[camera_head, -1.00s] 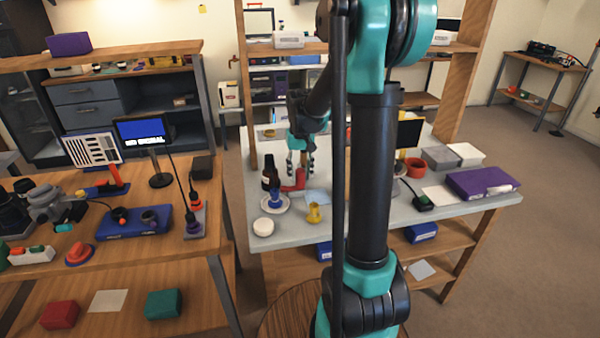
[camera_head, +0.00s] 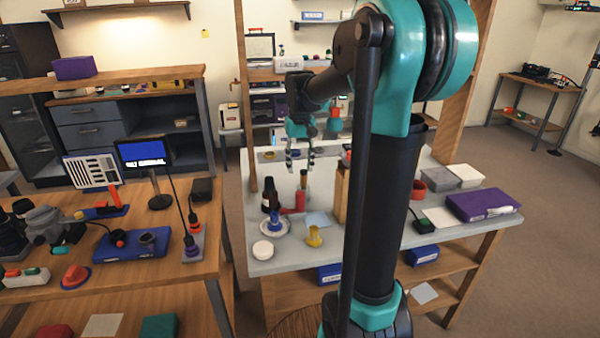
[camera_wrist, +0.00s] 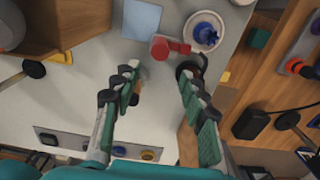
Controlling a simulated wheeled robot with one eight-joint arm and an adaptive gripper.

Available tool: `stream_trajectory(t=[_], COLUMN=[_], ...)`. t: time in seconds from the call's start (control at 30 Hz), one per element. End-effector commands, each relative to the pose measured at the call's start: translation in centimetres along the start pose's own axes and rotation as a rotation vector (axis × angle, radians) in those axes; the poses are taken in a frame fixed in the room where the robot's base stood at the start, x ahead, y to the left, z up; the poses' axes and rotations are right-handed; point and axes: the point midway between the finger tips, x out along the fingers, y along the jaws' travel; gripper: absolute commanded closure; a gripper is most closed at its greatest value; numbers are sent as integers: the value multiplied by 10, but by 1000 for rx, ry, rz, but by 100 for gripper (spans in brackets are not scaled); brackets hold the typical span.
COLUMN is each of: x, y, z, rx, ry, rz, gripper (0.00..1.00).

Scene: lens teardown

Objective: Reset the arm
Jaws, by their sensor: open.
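My gripper (camera_head: 300,161) is open and empty, raised above the white-topped bench (camera_head: 258,190) in the head view. In the wrist view its two fingers (camera_wrist: 160,112) are spread apart with bench surface showing between them. A red part (camera_head: 300,200) stands on the bench below the gripper, beside a dark bottle (camera_head: 270,195). The red part shows in the wrist view (camera_wrist: 160,47) beyond the fingertips. A blue part on a white dish (camera_head: 274,224) is near the front. My arm hides part of the bench on the right.
A white round lid (camera_head: 263,250) and a yellow part (camera_head: 314,237) lie near the bench's front edge. A purple box (camera_head: 482,205) is at the right. A wooden workbench with a small monitor (camera_head: 143,153) stands at the left. The space directly above the bench front is clear.

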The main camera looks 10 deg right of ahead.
Motion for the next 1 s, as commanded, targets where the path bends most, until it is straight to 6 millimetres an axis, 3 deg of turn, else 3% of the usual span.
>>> stream_trajectory(t=[0.33, 0.47, 0.57, 0.8, 1.0], x=[-1, 9, 30, 102, 148], y=[0, 1, 3, 8, 10], z=[1, 14, 40, 132, 192], rx=[0, 0, 1, 3, 3], ry=[1, 22, 68, 226, 327], rz=[0, -1, -2, -4, -4], gripper=[57, 57, 57, 57, 57])
